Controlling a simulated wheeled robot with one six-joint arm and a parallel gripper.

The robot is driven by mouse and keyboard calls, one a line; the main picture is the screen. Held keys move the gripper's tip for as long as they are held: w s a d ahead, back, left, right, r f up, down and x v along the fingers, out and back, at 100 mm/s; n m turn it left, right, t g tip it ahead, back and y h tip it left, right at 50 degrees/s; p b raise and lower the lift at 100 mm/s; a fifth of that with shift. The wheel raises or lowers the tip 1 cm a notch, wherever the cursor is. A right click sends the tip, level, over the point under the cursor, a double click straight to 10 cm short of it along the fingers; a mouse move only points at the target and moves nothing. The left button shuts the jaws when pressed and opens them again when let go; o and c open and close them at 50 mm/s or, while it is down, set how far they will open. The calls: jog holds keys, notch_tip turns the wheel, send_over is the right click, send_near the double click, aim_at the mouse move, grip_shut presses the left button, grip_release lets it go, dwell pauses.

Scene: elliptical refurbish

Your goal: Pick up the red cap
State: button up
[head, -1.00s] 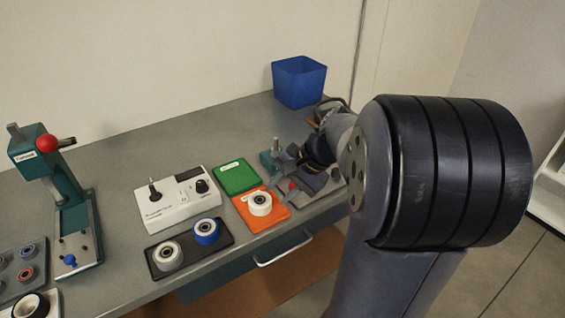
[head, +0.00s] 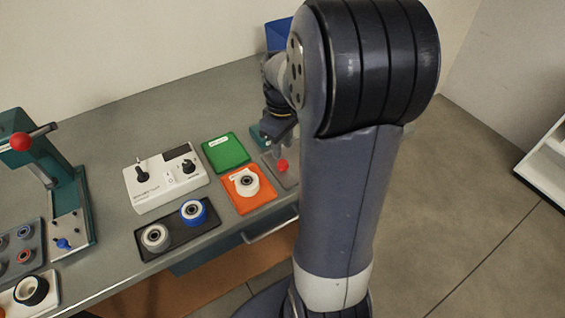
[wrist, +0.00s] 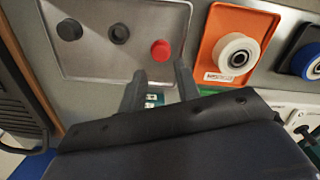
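The red cap (head: 282,166) stands at the right end of the bench, on a grey plate (head: 289,181) beside the orange mat. In the wrist view the red cap (wrist: 161,50) is at the near end of a row on the grey plate (wrist: 92,62), with two black caps (wrist: 119,34) to its left. My gripper (wrist: 160,69) is open and empty. Its two fingers point toward the red cap, one on either side of its line, and the cap shows just beyond the tips. In the head view my arm hides part of the plate and the black caps.
An orange mat (head: 232,189) with a white wheel (head: 247,182) lies left of the plate, with a green mat (head: 226,153) behind. A white tester (head: 165,183) and a black tray (head: 180,238) with two wheels are farther left. A blue bin (head: 277,33) stands behind my arm.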

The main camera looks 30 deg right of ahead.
aim_at(282, 161)
jog(key=shift+a+f, duration=0.1)
jog(key=shift+f, duration=2.65)
jog(key=shift+c, duration=0.4)
jog(key=c, duration=0.5)
jog(key=shift+r, duration=0.1)
